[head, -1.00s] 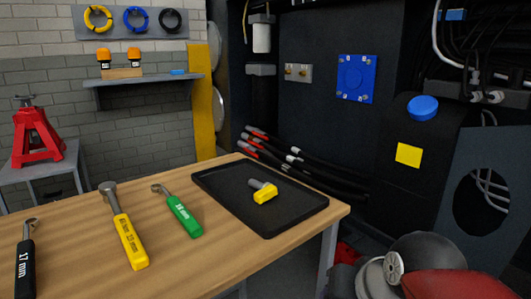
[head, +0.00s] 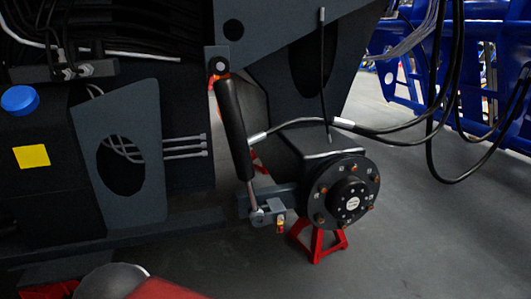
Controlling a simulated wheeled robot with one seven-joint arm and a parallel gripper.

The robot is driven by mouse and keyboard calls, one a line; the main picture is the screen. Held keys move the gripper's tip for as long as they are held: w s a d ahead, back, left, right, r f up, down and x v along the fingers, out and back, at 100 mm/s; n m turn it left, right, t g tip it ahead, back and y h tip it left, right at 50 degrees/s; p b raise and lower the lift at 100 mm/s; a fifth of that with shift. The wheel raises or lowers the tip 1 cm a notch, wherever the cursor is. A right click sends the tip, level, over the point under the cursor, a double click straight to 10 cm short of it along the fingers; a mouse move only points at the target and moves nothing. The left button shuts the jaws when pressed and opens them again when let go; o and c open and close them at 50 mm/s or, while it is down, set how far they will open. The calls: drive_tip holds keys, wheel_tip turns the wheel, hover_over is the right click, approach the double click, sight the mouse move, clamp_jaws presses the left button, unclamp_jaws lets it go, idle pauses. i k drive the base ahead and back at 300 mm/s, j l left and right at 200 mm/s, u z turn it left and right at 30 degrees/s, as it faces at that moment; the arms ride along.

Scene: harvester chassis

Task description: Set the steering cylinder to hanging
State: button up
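The steering cylinder (head: 234,128) is a black tube in the middle of the head view. It leans slightly, its top at a grey bracket (head: 217,60) on the chassis. Its thin silver rod (head: 251,194) points down to a grey lug (head: 268,216) beside the wheel hub. The rod end meets or overlaps this lug; I cannot tell whether it is pinned there. A small yellow and orange piece (head: 281,225) is at the lug. My gripper is not in view.
The round black hub (head: 344,192) with bolts stands above a red jack stand (head: 318,244). Black hoses (head: 400,130) loop to the right of the cylinder. A dark plate (head: 120,155) with an oval hole is at left. Grey floor (head: 430,240) is free at right.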

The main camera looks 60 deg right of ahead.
sight(225, 88)
drive_tip(key=z, duration=1.85)
